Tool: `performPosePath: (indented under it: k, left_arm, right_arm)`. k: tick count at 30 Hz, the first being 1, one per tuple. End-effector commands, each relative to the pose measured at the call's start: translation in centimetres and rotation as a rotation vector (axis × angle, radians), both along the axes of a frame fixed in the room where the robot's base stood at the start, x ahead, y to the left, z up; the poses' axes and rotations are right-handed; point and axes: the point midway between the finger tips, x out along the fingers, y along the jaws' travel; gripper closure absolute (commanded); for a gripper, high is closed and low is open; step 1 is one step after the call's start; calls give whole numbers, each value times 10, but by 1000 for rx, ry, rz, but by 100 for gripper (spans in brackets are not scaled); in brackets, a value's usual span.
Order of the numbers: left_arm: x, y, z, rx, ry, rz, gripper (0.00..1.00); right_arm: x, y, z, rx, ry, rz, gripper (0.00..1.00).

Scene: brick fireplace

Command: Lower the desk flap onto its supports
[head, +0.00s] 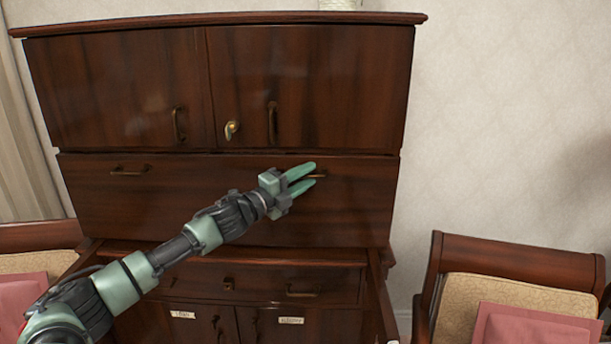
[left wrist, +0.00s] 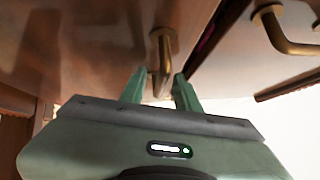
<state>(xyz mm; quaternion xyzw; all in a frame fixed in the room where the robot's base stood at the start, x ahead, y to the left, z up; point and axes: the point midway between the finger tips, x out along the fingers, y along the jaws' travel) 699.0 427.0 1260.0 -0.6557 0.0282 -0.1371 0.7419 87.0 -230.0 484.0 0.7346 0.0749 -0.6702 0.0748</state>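The desk flap (head: 225,205) is the wide dark wood panel across the middle of the cabinet, and it stands upright and closed. It has a brass handle at its left (head: 130,170) and another at its right (head: 318,176). My left gripper (head: 308,175) is at the right handle with its green fingers apart. In the left wrist view this handle (left wrist: 160,60) shows between the fingertips, with a gap on at least one side. Dark rails (head: 382,300) that look like the supports stick out below the flap at both sides. My right gripper is not in view.
Two upper doors (head: 310,85) are closed, with a brass key or knob (head: 231,130) between them. A drawer (head: 260,282) and lower doors lie below the flap. A cushioned chair (head: 455,290) stands at the right, another at the left edge.

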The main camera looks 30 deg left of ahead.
Motion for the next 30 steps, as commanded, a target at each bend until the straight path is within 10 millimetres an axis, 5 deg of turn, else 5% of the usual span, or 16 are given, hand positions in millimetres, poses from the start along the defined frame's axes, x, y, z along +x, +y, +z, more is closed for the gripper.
performPosePath:
  k: [2, 5, 30]
  left_arm:
    - [0, 0, 0, 0, 0, 0, 71]
    - [0, 0, 0, 0, 0, 0, 99]
    - [0, 1, 0, -1, 1, 1, 100]
  right_arm:
    - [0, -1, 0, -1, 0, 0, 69]
    - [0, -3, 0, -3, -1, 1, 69]
    - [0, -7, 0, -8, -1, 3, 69]
